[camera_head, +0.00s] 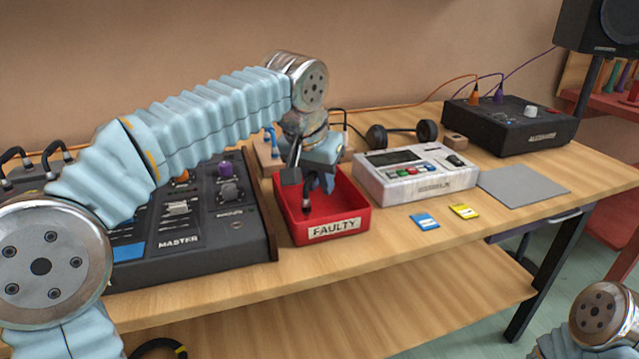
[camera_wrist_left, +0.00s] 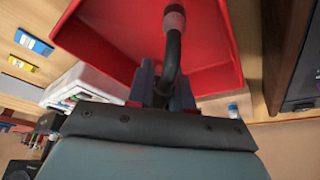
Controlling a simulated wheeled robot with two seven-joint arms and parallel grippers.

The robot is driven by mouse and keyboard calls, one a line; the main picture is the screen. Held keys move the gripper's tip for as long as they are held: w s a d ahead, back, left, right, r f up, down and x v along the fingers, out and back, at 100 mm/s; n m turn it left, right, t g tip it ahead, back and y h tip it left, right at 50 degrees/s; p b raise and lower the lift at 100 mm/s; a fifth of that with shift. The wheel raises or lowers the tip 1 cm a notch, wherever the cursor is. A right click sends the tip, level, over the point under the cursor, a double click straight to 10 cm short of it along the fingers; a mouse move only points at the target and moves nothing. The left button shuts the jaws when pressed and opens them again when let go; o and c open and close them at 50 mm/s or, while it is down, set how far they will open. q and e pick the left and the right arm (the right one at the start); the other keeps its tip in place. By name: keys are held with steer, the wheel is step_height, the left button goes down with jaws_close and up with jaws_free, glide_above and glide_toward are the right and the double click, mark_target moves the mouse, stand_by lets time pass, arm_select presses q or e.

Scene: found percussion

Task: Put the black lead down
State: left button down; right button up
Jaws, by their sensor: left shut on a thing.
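The black lead (camera_wrist_left: 172,58) is a short dark cable with a grey-brown end. My left gripper (camera_head: 318,180) is shut on it, and in the left wrist view the lead stands out from between the fingers (camera_wrist_left: 163,92). The red tray labelled FAULTY (camera_head: 348,215) stands on the bench. The gripper is over the tray, and the lead's free end hangs inside the tray's outline. I cannot tell whether it touches the floor of the tray. The tray's red walls also fill the left wrist view (camera_wrist_left: 120,35). My right gripper is not in view.
A black mixer marked MASTER (camera_head: 200,225) stands left of the tray. A white sampler (camera_head: 400,182) stands close on its right. Blue (camera_head: 425,221) and yellow (camera_head: 464,211) cards, a grey mat (camera_head: 523,186), headphones (camera_head: 400,135) and a black box (camera_head: 508,128) lie farther right. The bench front is partly clear.

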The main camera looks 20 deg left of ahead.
arm_select(q)
steer(key=shift+f, duration=0.25)
steer(key=c, duration=1.5)
jaws_free()
steer(key=shift+f, duration=0.1)
steer(key=o, duration=0.5)
steer(key=shift+c, duration=0.2)
steer(key=shift+r, duration=0.35)
steer(key=p+v, duration=0.2)
steer(key=v, duration=0.9)
steer(key=shift+s+a+r, duration=0.1)
steer(key=shift+s+r, duration=0.05)
steer(key=shift+r, duration=0.2)
